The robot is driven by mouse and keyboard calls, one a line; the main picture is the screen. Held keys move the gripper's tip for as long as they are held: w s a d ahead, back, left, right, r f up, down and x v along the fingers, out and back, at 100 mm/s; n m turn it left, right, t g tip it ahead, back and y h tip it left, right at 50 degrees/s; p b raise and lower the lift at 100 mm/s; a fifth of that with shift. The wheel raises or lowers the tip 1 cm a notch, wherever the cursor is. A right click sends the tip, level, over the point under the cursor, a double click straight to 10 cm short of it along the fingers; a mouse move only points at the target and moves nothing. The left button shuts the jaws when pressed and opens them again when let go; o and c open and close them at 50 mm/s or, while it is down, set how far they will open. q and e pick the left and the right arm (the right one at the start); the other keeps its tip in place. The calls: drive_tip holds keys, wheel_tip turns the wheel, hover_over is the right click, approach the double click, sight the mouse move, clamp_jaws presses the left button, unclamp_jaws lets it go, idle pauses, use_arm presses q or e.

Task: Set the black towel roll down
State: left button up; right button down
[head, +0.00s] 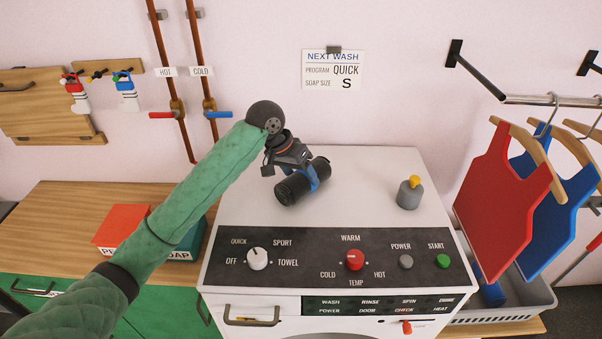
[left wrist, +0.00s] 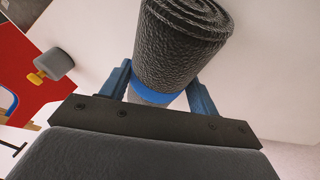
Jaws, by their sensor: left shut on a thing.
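The black towel roll (head: 296,187) is over the left part of the white washing machine top (head: 350,215) in the head view, lying on its side and slanted. My left gripper (head: 316,178) is shut around the roll, with a blue finger showing. In the left wrist view the roll (left wrist: 180,45) sits between the two blue fingers of the gripper (left wrist: 158,90), its spiral end at the top. A blue band shows on the roll between the fingers. The roll is touching or very near the machine top; I cannot tell which. My right gripper is not in view.
A grey knob-like bottle with a yellow top (head: 409,193) stands at the right of the machine top. The control panel (head: 320,262) is along the front. Red and blue aprons (head: 503,205) hang at the right over a grey basket (head: 530,300). The top's middle is clear.

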use_arm(q)
drive_tip(key=o, duration=1.2)
drive_tip(key=shift+c, duration=0.2)
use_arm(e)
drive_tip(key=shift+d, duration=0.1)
use_arm(q)
drive_tip(key=shift+a+r, duration=0.1)
drive_tip(key=shift+r, duration=0.1)
drive_tip(key=shift+a+r+b, duration=0.15)
drive_tip(key=shift+r+b, duration=0.2)
drive_tip(key=shift+b, duration=0.1)
drive_tip(key=shift+a+r+b, duration=0.3)
drive_tip(key=shift+r+b, duration=0.05)
drive_tip(key=shift+r, duration=0.25)
drive_tip(key=b+v, duration=0.3)
drive_tip(key=v, duration=0.6)
drive_tip(key=shift+r, duration=0.3)
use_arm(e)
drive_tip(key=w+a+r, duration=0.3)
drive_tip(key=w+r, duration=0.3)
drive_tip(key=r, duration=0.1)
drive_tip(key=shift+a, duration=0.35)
use_arm(q)
drive_tip(key=shift+s+f, duration=0.1)
drive_tip(key=shift+s, duration=0.05)
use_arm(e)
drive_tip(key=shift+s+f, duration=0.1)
